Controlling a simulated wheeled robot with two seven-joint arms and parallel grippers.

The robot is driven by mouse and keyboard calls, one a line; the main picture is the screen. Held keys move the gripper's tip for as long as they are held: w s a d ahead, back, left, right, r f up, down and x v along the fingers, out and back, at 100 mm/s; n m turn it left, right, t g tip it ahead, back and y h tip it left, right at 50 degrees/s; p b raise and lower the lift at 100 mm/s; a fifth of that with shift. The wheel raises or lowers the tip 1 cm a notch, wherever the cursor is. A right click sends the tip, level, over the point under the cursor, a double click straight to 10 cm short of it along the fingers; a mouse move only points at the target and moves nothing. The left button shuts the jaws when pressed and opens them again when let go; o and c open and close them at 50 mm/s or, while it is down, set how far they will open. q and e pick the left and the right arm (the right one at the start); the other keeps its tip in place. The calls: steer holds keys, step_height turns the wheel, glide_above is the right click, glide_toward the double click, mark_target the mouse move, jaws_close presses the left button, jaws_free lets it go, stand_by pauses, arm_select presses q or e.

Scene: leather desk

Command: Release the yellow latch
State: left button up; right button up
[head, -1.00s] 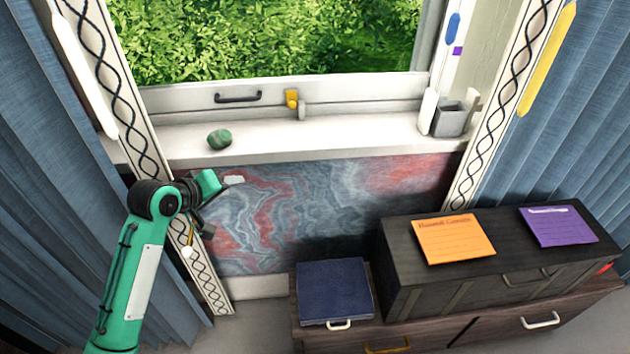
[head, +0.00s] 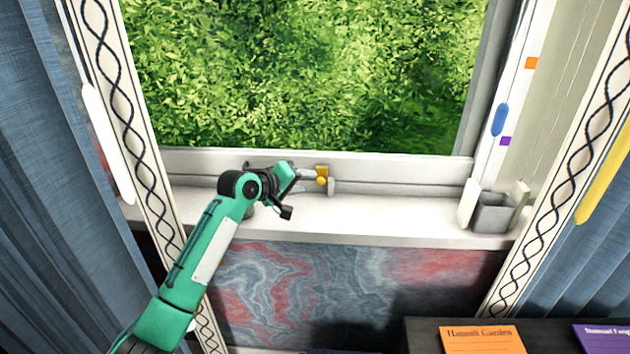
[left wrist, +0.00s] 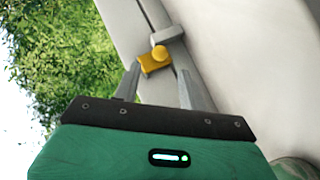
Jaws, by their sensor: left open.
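The yellow latch (head: 322,175) sits on the lower rail of the window frame, beside a small grey catch (head: 331,187). My left gripper (head: 308,181) is open, with its fingers pointing at the latch from the left. In the left wrist view the yellow latch (left wrist: 155,62) lies just ahead of the fingertips, between the lines of the two open fingers (left wrist: 157,85). I cannot tell whether a finger touches it. The grey catch also shows there (left wrist: 167,35). My right gripper is not in view.
The white window sill (head: 400,215) runs below the latch and is mostly clear. A grey cup (head: 493,213) stands at its right end. The dark window handle is mostly hidden behind my left arm. A dark box with an orange card (head: 482,339) is at lower right.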

mark_target(318, 181)
arm_select(q)
steer(key=shift+x, duration=2.65)
jaws_close()
